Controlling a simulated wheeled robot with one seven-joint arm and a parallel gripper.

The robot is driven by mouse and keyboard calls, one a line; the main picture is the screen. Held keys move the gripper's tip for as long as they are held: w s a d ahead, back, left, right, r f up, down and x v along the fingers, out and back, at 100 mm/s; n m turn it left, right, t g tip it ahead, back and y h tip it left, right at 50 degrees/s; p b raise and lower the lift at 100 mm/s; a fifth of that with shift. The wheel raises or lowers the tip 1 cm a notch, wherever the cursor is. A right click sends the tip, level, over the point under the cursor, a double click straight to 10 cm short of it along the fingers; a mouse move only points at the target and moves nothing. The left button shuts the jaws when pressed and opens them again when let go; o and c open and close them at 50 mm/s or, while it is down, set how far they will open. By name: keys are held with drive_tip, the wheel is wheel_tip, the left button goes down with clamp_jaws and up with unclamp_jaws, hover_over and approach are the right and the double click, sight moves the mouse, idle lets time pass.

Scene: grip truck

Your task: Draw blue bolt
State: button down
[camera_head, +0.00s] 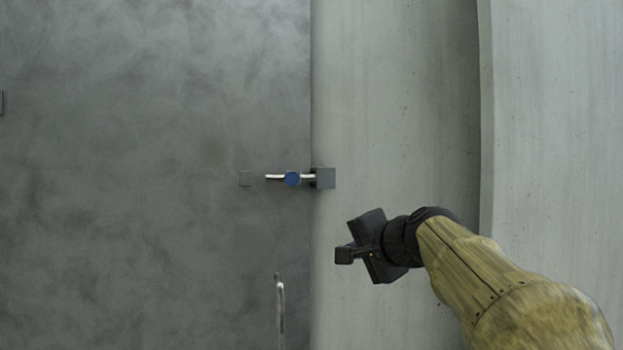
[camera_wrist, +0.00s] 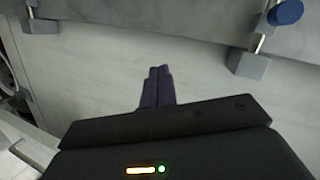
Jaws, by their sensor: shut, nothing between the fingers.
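The blue bolt (camera_head: 292,178) has a round blue knob on a thin metal rod. In the head view the rod lies level across the seam between the dark panel and the pale one, its right end at a grey block (camera_head: 322,178). The blue knob also shows in the wrist view (camera_wrist: 286,13) at the top right, with the grey block (camera_wrist: 248,64) below it. My gripper (camera_head: 344,255) is below and right of the bolt, apart from it. Its fingers (camera_wrist: 158,72) are together and empty, in front of the pale panel.
A vertical metal handle (camera_head: 280,310) stands below the bolt. A raised edge (camera_head: 485,120) runs down the pale wall at right. The space between gripper and bolt looks clear.

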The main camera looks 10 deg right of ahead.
wheel_tip(320, 180, up, 15)
drive_tip(key=s+t+y+p, duration=0.1)
drive_tip(key=s+t, duration=0.1)
drive_tip(key=shift+s+f+m+t, duration=0.15)
drive_tip(key=shift+s+m+t, duration=0.15)
drive_tip(key=shift+m+t, duration=0.1)
drive_tip(key=p, duration=0.6)
approach(309, 176)
drive_tip(key=w, duration=0.4)
drive_tip(key=shift+d+r, duration=0.35)
drive_tip(key=a, duration=0.2)
drive_tip(key=a+f, duration=0.1)
drive_tip(key=shift+s+a+p, duration=0.2)
drive_tip(key=shift+a+p, duration=0.1)
drive_tip(key=shift+a, duration=0.1)
drive_tip(key=shift+a, duration=0.15)
